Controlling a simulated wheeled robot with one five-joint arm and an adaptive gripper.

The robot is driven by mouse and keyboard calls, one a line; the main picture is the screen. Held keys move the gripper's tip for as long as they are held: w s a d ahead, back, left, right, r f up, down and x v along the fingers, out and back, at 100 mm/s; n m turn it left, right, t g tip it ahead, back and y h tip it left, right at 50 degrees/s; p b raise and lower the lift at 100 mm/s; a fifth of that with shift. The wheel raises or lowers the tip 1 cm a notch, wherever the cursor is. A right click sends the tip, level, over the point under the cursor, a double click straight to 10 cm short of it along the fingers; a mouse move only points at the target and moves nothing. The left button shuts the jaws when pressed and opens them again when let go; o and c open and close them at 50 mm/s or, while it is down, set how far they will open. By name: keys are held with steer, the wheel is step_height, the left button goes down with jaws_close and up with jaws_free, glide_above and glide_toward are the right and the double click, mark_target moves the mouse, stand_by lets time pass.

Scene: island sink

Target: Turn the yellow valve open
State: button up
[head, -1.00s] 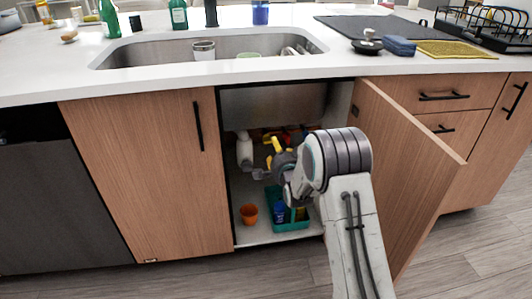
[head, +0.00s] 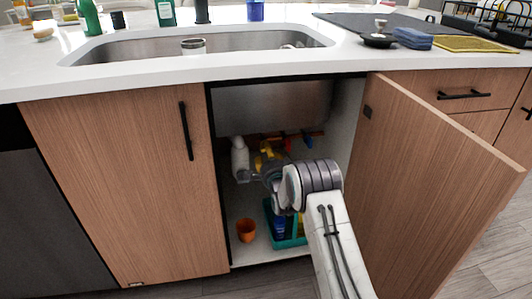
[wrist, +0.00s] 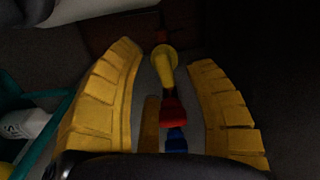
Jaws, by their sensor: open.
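In the wrist view the yellow valve (wrist: 164,62) shows between the tips of my gripper (wrist: 165,56). Its round end is at the top and its handle points down in the picture. The two yellow fingers are spread apart, one on each side, with visible gaps to the valve. I cannot tell how deep the valve sits between them. In the head view my gripper (head: 264,160) is inside the open cabinet, near its back; the yellow valve cannot be told apart from the yellow fingers there.
The red valve (wrist: 173,110) and blue valve (wrist: 177,142) line up below the yellow one. An orange cup (head: 246,230) and teal caddy (head: 270,222) are on the cabinet floor. The open door (head: 425,180) is right.

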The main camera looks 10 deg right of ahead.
steer(key=shift+w+b, duration=0.3)
steer(key=shift+w, duration=0.9)
steer(key=shift+c, duration=0.3)
jaws_close()
